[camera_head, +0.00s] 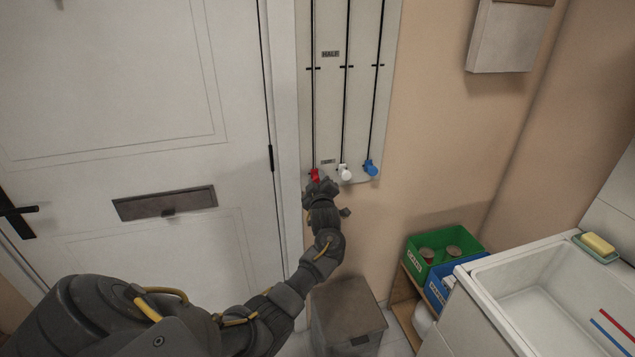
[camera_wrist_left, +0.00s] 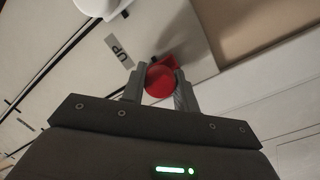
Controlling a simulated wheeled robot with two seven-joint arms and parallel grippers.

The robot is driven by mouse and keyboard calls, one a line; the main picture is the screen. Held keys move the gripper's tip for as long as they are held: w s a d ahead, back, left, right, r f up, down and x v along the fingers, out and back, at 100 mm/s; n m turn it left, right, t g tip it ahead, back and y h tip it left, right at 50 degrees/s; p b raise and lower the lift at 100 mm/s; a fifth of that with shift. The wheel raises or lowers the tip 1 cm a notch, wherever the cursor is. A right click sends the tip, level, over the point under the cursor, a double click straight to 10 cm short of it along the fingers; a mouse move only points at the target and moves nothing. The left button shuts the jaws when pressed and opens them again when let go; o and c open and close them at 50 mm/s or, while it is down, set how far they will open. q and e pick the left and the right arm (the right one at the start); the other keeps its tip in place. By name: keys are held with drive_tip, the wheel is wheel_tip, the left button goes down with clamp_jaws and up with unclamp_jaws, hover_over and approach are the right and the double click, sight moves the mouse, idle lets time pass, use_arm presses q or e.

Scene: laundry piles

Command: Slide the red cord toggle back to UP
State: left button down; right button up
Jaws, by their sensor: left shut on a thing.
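The red cord toggle (camera_head: 314,174) is at the lower end of the left cord on the pale board (camera_head: 361,110). My left gripper (camera_head: 317,184) reaches up to it from below. In the left wrist view, the round red toggle (camera_wrist_left: 160,82) sits between the two grey fingers of the gripper (camera_wrist_left: 159,76), which is shut on it. The UP label (camera_wrist_left: 117,47) is on the board close beside the toggle. In the head view this label (camera_head: 328,161) is too small to read. The HALF label (camera_head: 330,54) is higher up. My right gripper is not in view.
A white toggle (camera_head: 345,174) and a blue toggle (camera_head: 371,168) hang close to the right, at about the same height. A white door (camera_head: 110,90) is on the left. A bin (camera_head: 347,318), green crate (camera_head: 419,268) and sink (camera_head: 480,287) are below right.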

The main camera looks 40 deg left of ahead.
use_arm(q)
drive_tip(key=c, duration=1.1)
unclamp_jaws()
drive_tip(key=b+v, duration=0.1)
drive_tip(key=v, duration=1)
drive_tip(key=shift+w, duration=0.1)
